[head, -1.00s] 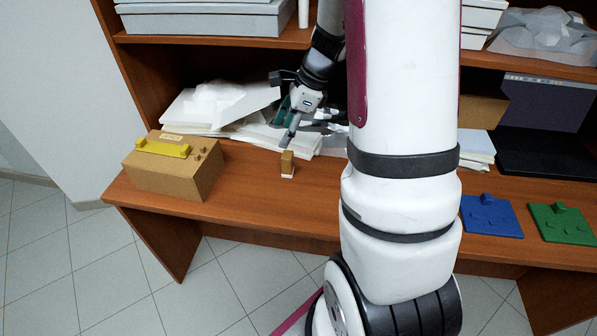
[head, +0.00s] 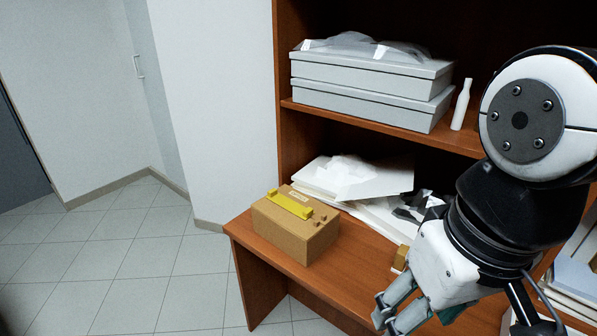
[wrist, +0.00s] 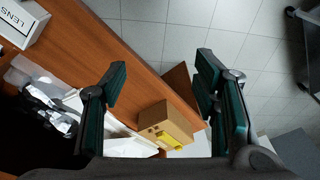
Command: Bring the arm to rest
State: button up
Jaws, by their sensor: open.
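My gripper (wrist: 160,85) is open and empty in the wrist view, its two teal-padded fingers wide apart. In the head view my gripper (head: 390,318) shows at the lower right, in front of the desk's edge, with my wrist and arm behind it. The wrist view looks down past the fingers at the wooden desk (wrist: 115,62) and the tiled floor. A cardboard box (head: 290,238) with a yellow piece (head: 290,204) on top stands on the desk's left end. The box also shows between the fingers in the wrist view (wrist: 160,122), apart from them.
White papers (head: 350,178) lie on the desk behind the box. Grey boxes (head: 365,95) and a white bottle (head: 461,105) stand on the shelf above. A small tan block (head: 401,257) is partly hidden by my arm. The floor (head: 110,260) at left is clear.

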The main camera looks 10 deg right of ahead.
jog(key=shift+s, duration=0.2)
dwell(0.5)
notch_tip(320, 180, up, 14)
jog(key=t+p, duration=0.2)
jog(key=p, duration=1)
jog(key=shift+d+f+t, duration=0.15)
jog(key=shift+d+t, duration=0.1)
jog(key=shift+t, duration=0.05)
